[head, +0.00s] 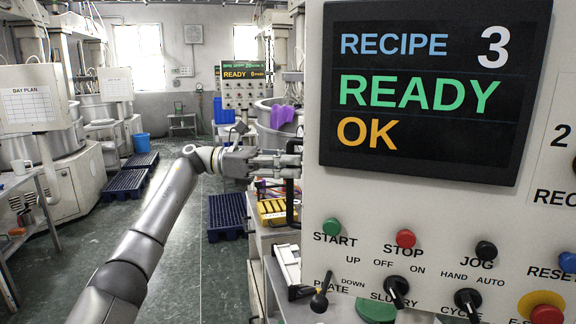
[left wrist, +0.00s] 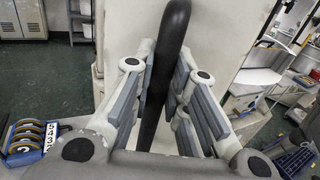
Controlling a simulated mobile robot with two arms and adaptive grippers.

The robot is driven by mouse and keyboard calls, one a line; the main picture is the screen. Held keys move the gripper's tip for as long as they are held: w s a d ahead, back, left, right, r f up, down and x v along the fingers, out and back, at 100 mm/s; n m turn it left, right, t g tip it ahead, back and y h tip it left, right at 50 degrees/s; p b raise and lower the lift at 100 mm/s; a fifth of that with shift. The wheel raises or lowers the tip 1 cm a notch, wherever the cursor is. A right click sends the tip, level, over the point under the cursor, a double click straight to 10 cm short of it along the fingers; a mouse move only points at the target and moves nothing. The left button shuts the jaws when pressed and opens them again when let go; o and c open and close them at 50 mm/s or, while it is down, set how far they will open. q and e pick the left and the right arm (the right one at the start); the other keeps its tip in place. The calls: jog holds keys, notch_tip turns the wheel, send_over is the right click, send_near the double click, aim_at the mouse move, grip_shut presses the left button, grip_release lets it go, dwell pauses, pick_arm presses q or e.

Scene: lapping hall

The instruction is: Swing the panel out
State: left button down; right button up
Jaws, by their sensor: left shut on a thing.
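The panel (head: 420,210) is a large cream control box filling the right of the head view. Its dark screen (head: 425,90) reads RECIPE 3, READY, OK. A black bar handle (head: 291,205) stands upright at the panel's left edge. My left gripper (head: 284,163) reaches in from the left and is shut on this handle. In the left wrist view the black handle (left wrist: 165,75) passes between the grey finger pads, in front of a pale surface. My right gripper is not in view.
Knobs and buttons, such as the green START button (head: 331,226) and black switches, cover the panel's lower part. Dark blue pallets (head: 227,213) lie on the green floor. A bench with yellow parts (head: 272,209) stands behind the handle.

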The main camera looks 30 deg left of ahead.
pick_arm(q)
jog(key=shift+a+r, duration=0.15)
jog(key=shift+r, duration=0.1)
jog(key=c, duration=1.8)
grip_release()
jog(key=shift+w, duration=0.1)
jog(key=o, duration=0.4)
jog(key=shift+w+f, duration=0.25)
jog(key=shift+w, duration=0.15)
jog(key=shift+s, duration=0.2)
jog(key=v, duration=1.1)
jog(key=shift+s+a, duration=0.2)
jog(key=shift+a, duration=0.05)
